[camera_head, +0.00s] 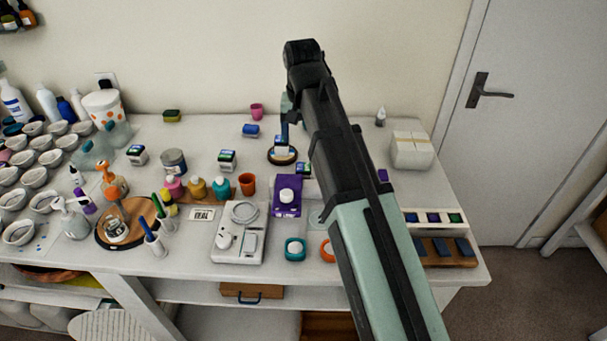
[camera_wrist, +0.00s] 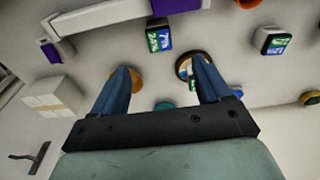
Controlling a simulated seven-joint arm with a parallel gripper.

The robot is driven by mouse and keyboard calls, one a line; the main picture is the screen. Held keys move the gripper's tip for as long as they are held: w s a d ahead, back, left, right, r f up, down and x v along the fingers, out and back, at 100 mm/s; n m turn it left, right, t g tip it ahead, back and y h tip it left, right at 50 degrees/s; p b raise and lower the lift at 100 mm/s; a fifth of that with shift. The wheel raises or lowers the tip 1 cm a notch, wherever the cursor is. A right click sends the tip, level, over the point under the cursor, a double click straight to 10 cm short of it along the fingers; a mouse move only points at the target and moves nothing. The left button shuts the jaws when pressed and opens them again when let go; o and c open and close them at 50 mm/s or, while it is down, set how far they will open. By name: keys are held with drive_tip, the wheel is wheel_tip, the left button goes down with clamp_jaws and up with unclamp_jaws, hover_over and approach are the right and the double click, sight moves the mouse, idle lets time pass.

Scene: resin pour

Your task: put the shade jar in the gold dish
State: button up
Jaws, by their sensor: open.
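My gripper (camera_wrist: 162,66) is open in the wrist view, its two blue fingers spread apart. In the head view one blue finger (camera_head: 284,132) reaches down behind my arm. A jar with a white, blue and green label (camera_head: 282,151) sits in a round, dark dish with a brown-gold rim (camera_head: 271,159). In the wrist view the right finger overlaps this dish (camera_wrist: 180,65) and partly hides the jar. A plain orange-gold round piece (camera_wrist: 136,79) shows behind the left finger; my arm hides it in the head view. I cannot tell for certain which is the gold dish.
Similar labelled jars stand nearby, one front right (camera_head: 303,168) and one left (camera_head: 227,158). A blue jar (camera_head: 250,130) lies behind left. A white box (camera_head: 411,150) stands right.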

sight(303, 167)
drive_tip(key=shift+w+d+f, duration=0.1)
drive_tip(key=shift+w+f, duration=0.2)
drive_tip(key=shift+f, duration=1.95)
drive_tip(key=shift+w+a+f, duration=0.1)
drive_tip(key=shift+w+f, duration=0.2)
drive_tip(key=shift+f, duration=1.9)
drive_tip(key=shift+w+d+f, duration=0.1)
drive_tip(key=shift+w+f, duration=0.2)
drive_tip(key=shift+f, duration=1.95)
drive_tip(key=shift+c, duration=0.2)
drive_tip(key=c, duration=1.2)
drive_tip(key=shift+o, duration=0.2)
drive_tip(key=shift+r, duration=0.1)
